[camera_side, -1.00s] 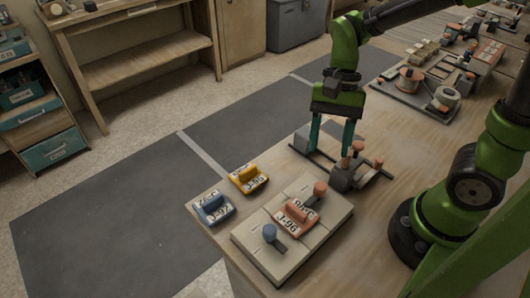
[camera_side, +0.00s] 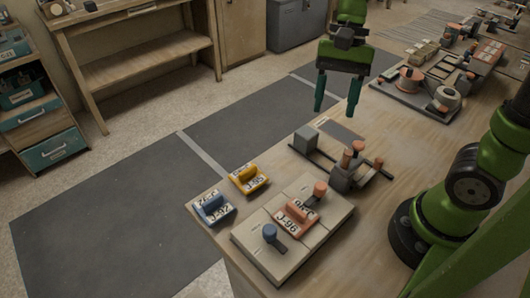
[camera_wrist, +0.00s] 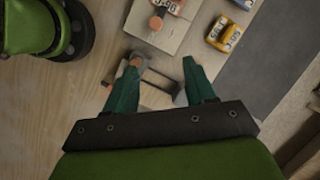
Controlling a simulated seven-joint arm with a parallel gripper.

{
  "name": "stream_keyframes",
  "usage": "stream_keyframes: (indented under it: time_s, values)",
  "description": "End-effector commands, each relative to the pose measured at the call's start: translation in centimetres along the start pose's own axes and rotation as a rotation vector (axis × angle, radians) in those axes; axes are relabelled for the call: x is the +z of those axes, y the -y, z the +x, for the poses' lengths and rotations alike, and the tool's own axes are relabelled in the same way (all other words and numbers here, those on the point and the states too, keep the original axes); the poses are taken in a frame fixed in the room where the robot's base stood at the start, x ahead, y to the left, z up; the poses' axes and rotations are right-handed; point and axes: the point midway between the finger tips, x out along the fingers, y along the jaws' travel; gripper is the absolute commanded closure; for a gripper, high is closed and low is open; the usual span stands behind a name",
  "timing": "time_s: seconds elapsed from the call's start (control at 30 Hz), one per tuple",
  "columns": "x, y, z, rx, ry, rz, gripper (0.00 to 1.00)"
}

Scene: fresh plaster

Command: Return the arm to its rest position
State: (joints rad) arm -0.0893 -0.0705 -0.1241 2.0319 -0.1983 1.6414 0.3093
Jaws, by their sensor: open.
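My gripper (camera_side: 334,104) hangs in the air above the far left part of the table in the side view, fingers pointing down. Its two teal fingers are apart with nothing between them. In the wrist view my gripper (camera_wrist: 160,85) also shows spread fingers. Below it is a grey clamp-like fixture (camera_side: 340,178) with dark rails and orange knobs, apart from the fingers. In the wrist view the fixture (camera_wrist: 155,95) is partly hidden by the fingers.
A pale block (camera_side: 262,258) bears an orange tagged piece (camera_side: 294,218). A yellow tagged piece (camera_side: 250,178) and a blue tagged piece (camera_side: 213,208) lie beside it. Several machined parts stand on a grey plate (camera_side: 385,85) further back. The wooden table (camera_side: 365,225) is clear between fixture and base.

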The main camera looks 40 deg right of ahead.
Motion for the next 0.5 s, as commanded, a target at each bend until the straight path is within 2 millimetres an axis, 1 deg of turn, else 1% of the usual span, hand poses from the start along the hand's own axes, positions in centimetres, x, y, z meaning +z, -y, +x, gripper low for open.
stream_keyframes:
  time_s: [0.03, 0.1, 0.3, 0.4, 0.5]
  values:
    - [-0.2, -0.1, 0.4, -0.014, -0.030, -0.054, 0.45]
    - [-0.5, -0.4, 0.6, -0.059, -0.099, -0.157, 0.45]
    - [-0.1, -1.4, -0.2, -0.227, -0.396, -0.475, 0.45]
    - [0.4, -2.1, -0.9, -0.290, -0.541, -0.583, 0.45]
    - [1.0, -2.7, -1.5, -0.336, -0.647, -0.639, 0.45]
